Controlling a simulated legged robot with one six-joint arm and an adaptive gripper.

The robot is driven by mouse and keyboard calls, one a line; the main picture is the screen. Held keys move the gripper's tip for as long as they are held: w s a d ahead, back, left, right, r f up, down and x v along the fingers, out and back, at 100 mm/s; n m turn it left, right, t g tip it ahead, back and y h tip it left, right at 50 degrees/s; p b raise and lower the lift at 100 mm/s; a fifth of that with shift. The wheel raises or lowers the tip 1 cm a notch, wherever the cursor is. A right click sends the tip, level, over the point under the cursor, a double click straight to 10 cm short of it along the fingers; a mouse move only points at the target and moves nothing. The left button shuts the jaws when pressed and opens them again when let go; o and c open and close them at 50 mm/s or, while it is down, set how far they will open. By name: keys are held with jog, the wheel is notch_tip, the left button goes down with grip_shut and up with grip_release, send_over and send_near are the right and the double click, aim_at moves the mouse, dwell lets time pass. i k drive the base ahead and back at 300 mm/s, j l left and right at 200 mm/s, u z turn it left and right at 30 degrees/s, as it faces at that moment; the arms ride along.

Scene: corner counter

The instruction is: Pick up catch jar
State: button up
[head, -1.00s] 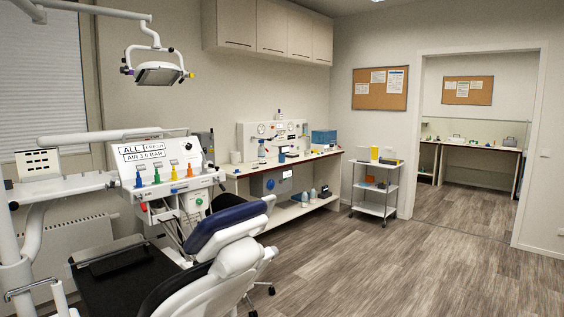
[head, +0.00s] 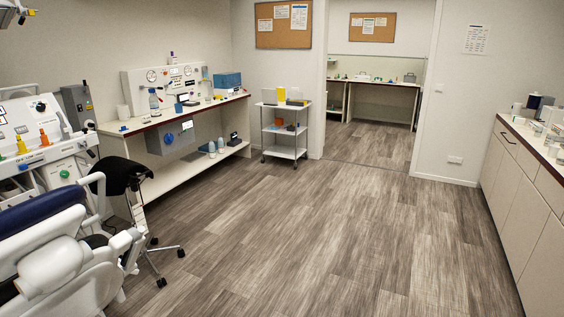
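I cannot make out which item is the catch jar. Small jars and bottles stand on the long counter (head: 215,106) at the left wall, among them a clear bottle with a blue part (head: 153,101) and a white cylinder (head: 123,112). Several small containers (head: 545,118) also stand on the right counter (head: 507,130), too small to tell apart. My gripper is not in view.
A dental chair (head: 60,260) and a black stool (head: 125,180) fill the left side. A white trolley (head: 286,132) stands by the open doorway (head: 375,152). The wood floor (head: 330,230) in the middle is clear.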

aim_at(178, 107)
jog(key=i+l+z, duration=0.1)
jog(key=i, duration=0.6)
jog(key=i+l+z, duration=0.1)
jog(key=i, duration=0.65)
jog(key=i+u, duration=0.25)
jog(key=i, duration=0.5)
jog(key=i+l+u, duration=0.25)
jog(key=i, duration=0.5)
jog(key=i+j+u, duration=0.15)
jog(key=i+u, duration=0.3)
jog(key=i, duration=0.45)
jog(key=i+l+u, duration=0.2)
jog(key=i+u, duration=0.2)
jog(key=i, duration=2.25)
jog(key=i+j, duration=0.15)
jog(key=i, duration=0.35)
jog(key=i+j+z, duration=0.1)
jog(key=i, duration=0.4)
jog(key=i+j, duration=0.2)
jog(key=i, duration=0.35)
jog(key=i+j+z, duration=0.2)
jog(key=i+j, duration=0.2)
jog(key=i+j+z, duration=0.2)
jog(key=i+j, duration=0.15)
jog(key=j, duration=0.15)
